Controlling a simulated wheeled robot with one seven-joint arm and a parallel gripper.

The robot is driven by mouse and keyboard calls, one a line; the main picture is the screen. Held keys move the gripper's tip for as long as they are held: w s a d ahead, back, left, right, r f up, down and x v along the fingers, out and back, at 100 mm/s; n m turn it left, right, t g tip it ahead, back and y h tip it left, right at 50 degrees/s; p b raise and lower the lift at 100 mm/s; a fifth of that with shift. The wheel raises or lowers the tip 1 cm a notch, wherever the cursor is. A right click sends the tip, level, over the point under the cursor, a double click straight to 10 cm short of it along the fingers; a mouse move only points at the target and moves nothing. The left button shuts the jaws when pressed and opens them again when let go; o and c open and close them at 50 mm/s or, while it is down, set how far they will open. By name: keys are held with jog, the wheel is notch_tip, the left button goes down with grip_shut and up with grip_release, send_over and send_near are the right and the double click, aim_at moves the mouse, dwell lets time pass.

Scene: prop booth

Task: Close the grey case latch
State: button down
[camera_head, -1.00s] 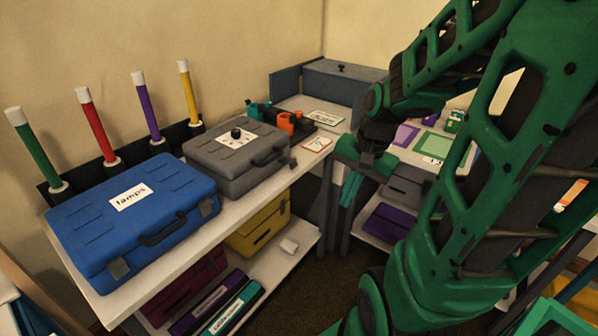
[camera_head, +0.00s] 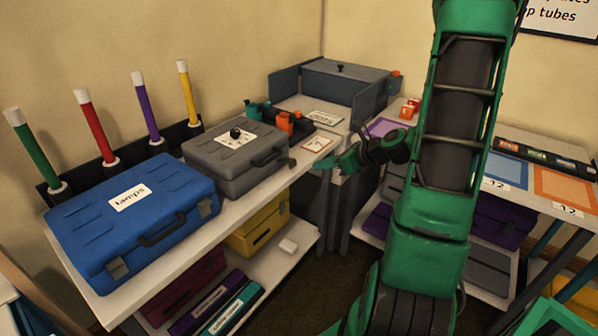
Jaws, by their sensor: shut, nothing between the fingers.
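The grey case (camera_head: 222,160) sits lid down on the left bench, with a white dial card and black knob on top and a dark handle in front. A small dark latch (camera_head: 292,163) shows at the right end of its front and seems to stick out; its exact angle is too small to tell. Another latch (camera_head: 225,188) is near the front left corner. My gripper (camera_head: 322,165) is shut and empty, just right of the right latch, with its fingers pointing left toward it. A small gap appears between them.
A blue case labelled Lamps (camera_head: 85,215) stands left of the grey case. Orange and teal clamps (camera_head: 285,122) and a card (camera_head: 318,144) lie behind and right of it. A grey box (camera_head: 345,85) stands in the corner. Coloured tubes (camera_head: 145,105) stand along the wall.

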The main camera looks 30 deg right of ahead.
aim_at(287, 163)
jog(key=x, duration=1)
